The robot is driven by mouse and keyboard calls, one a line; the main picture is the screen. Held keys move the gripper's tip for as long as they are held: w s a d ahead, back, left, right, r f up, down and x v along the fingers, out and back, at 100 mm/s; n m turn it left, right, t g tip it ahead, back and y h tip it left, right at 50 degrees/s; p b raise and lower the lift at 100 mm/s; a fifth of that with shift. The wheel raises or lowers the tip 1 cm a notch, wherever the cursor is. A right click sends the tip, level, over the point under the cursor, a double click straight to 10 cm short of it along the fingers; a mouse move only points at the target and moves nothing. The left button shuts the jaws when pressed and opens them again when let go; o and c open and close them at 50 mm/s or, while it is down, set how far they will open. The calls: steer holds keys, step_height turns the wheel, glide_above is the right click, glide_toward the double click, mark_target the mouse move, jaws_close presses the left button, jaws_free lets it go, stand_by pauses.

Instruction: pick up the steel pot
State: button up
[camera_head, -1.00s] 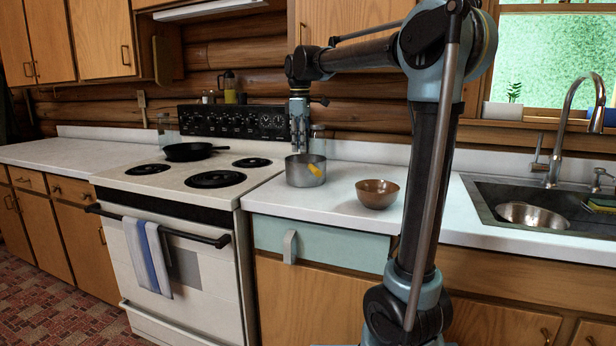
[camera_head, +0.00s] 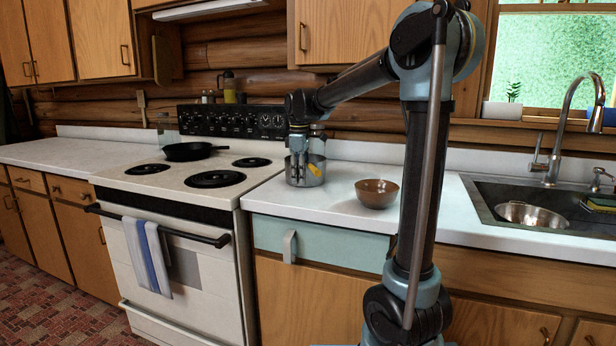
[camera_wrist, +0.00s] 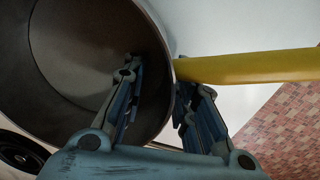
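The steel pot (camera_head: 317,180) stands upright on the white counter just right of the stove. Its yellow handle (camera_head: 315,169) points toward the camera and to the right; in the wrist view the handle (camera_wrist: 250,67) reaches right from the rim. My gripper (camera_head: 297,177) is lowered at the pot, pointing down. In the wrist view my gripper (camera_wrist: 158,84) is open, one finger inside the pot (camera_wrist: 75,60) and the other outside, beside the handle's base. The pot wall lies between the fingers. Whether either finger touches it, I cannot tell.
A brown bowl (camera_head: 377,193) stands on the counter right of the pot. The stove (camera_head: 205,195) is to the left, with a black skillet (camera_head: 190,151) on a rear burner. A glass jar (camera_head: 317,134) stands behind the pot. The sink (camera_head: 548,205) is at the right.

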steer(key=shift+f, duration=0.2)
jaws_close()
steer(key=shift+r, duration=0.2)
stand_by(0.4)
steer(key=shift+r, duration=4.7)
steer(key=shift+r, duration=0.1)
steer(key=shift+s, duration=0.1)
